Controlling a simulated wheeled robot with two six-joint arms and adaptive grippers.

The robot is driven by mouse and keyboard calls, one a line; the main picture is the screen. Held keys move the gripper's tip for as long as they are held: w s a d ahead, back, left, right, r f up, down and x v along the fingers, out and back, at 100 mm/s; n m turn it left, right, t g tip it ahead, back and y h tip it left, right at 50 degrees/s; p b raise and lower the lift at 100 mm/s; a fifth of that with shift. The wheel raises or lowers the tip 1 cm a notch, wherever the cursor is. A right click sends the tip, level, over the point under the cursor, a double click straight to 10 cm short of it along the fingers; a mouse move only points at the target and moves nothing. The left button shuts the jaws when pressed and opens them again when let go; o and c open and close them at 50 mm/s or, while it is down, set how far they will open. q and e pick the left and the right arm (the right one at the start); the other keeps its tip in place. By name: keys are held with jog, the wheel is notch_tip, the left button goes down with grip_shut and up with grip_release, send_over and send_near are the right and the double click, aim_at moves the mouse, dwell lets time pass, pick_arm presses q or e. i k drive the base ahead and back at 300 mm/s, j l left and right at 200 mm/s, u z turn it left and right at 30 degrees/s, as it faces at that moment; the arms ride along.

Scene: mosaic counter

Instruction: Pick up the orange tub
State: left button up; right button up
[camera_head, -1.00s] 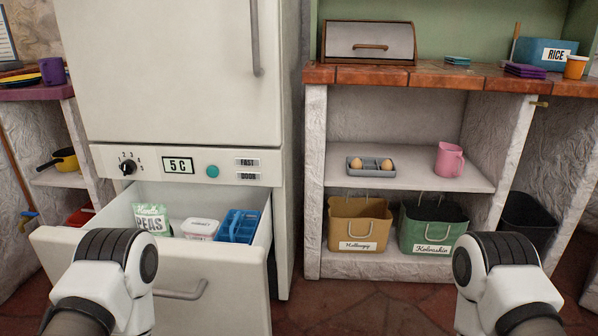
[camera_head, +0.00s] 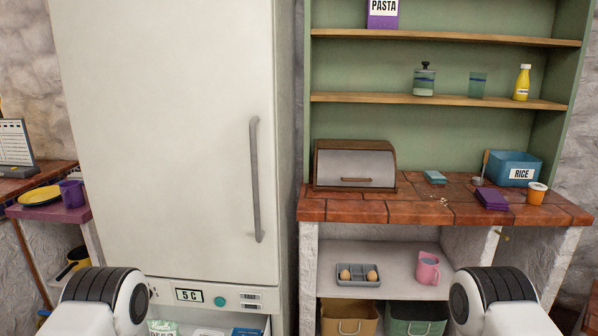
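The orange tub (camera_head: 536,194) is a small orange cup-like container with a pale lid. It stands upright at the right end of the tiled counter (camera_head: 390,212), in front of the blue rice box (camera_head: 512,168). Parts of my two arms show at the lower left and lower right of the head view, well below and apart from the tub. My grippers themselves are not in view.
A purple stack (camera_head: 491,199) lies left of the tub, with a wooden-handled scoop (camera_head: 480,170) behind it. A bread box (camera_head: 354,165) stands at the counter's left. The tall fridge (camera_head: 170,140) is at left, its lower drawer pulled out. Shelves rise above the counter.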

aim_at(536, 192)
jog(key=u, duration=1.05)
jog(key=z, duration=2.35)
